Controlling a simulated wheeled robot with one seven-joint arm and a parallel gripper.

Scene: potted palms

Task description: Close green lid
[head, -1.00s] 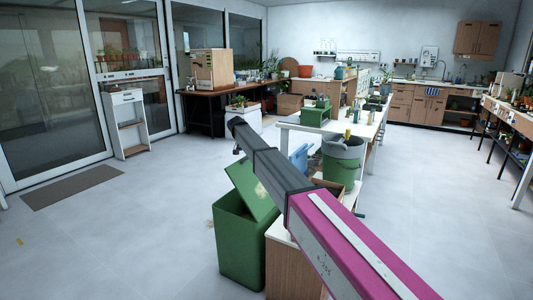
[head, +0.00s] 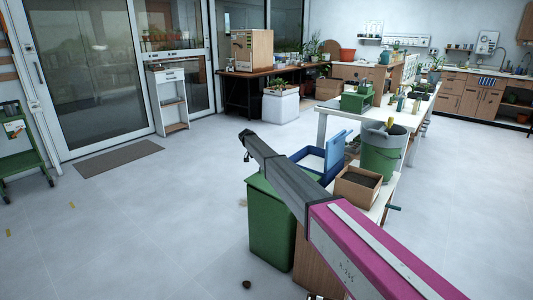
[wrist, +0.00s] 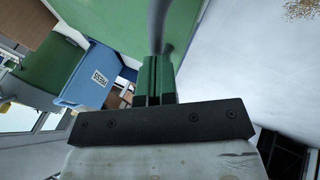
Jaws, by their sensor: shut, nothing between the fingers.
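The green bin (head: 272,235) stands on the floor, left of the wooden box and low bench. Its green lid (head: 262,186) appears to lie down across the bin's top, but my arm hides much of it, so I cannot tell whether it sits fully flush. In the wrist view a broad green surface, probably the lid (wrist: 110,22), fills the upper part. My gripper (wrist: 155,75) is shut and empty, its fingers seen against or just above that green surface. Contact is not clear. In the head view my arm reaches over the bin.
A blue crate (head: 310,163) with its lid raised, a grey-green bucket (head: 381,158) and a wooden box of soil (head: 357,187) stand close right of the bin. A small dark object (head: 247,285) lies on the floor. The floor to the left is open.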

